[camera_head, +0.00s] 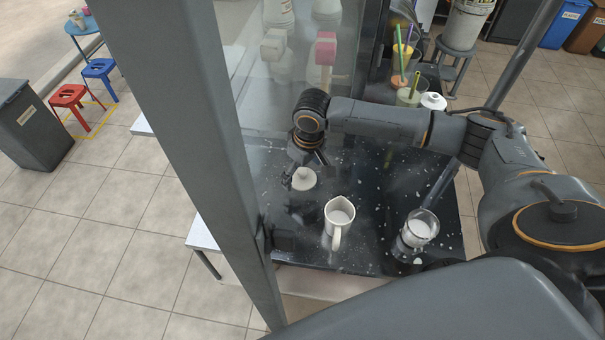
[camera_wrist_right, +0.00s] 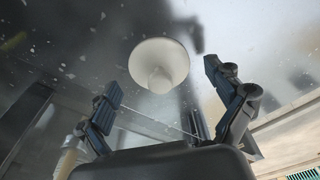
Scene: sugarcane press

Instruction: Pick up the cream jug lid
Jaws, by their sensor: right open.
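The cream jug lid (camera_head: 304,180) is a pale round lid with a knob, lying on the dark speckled counter behind the cream jug. In the right wrist view the lid (camera_wrist_right: 158,62) shows with its knob facing my gripper, in the gap between the fingers. My right gripper (camera_head: 304,171) is open just above the lid, one finger to each side; its open fingers also show in the wrist view (camera_wrist_right: 163,77). I see no grip on the lid. The cream jug (camera_head: 338,216) stands upright and uncovered, its handle toward me. My left gripper is not in view.
A clear glass jug (camera_head: 416,232) stands right of the cream jug. A grey post (camera_head: 190,110) rises at the left, beside a transparent panel. A white lidded pot (camera_head: 433,102) and cups with straws (camera_head: 401,54) stand at the back right, behind my right arm.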

